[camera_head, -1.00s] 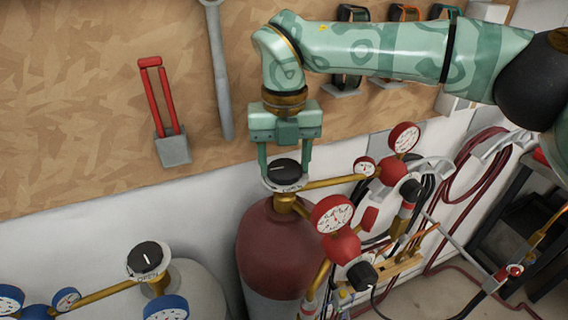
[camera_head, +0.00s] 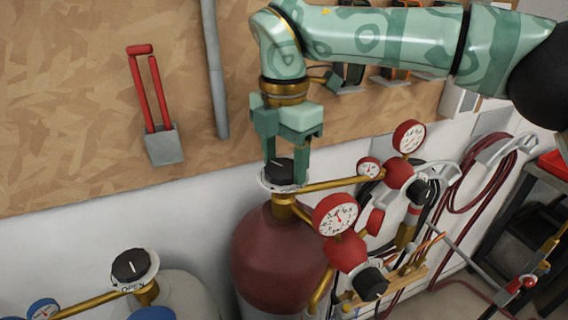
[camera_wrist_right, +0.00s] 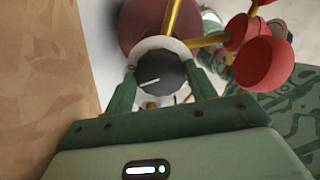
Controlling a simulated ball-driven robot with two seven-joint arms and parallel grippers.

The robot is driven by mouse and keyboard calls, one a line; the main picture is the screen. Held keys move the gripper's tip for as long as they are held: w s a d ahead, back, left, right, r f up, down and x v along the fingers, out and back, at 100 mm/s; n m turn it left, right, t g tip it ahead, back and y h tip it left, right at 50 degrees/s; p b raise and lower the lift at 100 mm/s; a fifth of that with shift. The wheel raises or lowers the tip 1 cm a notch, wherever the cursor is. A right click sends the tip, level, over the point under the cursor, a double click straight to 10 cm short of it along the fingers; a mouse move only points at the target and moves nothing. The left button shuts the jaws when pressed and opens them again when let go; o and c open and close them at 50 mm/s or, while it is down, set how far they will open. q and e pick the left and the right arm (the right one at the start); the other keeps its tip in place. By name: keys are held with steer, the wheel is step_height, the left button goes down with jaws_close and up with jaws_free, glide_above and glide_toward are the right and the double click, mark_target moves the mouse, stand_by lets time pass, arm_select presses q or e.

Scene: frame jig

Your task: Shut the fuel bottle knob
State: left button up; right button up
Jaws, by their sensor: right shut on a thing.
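The fuel bottle (camera_head: 282,258) is dark red and stands against the wall in the head view. On its brass valve sits a black knob (camera_head: 278,172) with a white dial ring around it. My right gripper (camera_head: 286,167) comes down from above and is shut on this knob, one finger on each side. In the right wrist view the knob (camera_wrist_right: 160,76) sits between the two green fingers, its white pointer line showing. The ring's lettering is not readable there. My left gripper is not in view.
Red gauges (camera_head: 335,214) and a regulator stand just right of the knob. A second, grey bottle (camera_head: 185,295) with its own black knob (camera_head: 131,266) and "OPEN" dial is at lower left. The tool board (camera_head: 90,90) is close behind the gripper.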

mark_target(284, 166)
steer(key=m+b, duration=0.2)
steer(key=m, duration=0.3)
steer(key=shift+r+m, duration=0.15)
steer(key=shift+m, duration=0.25)
stand_by(0.4)
steer(key=o, duration=0.9)
steer(key=shift+o, duration=0.4)
steer(key=shift+b, duration=0.3)
step_height(284, 166, up, 16)
steer(key=p, duration=0.4)
steer(key=shift+r+p, duration=0.15)
steer(key=shift+p, duration=0.2)
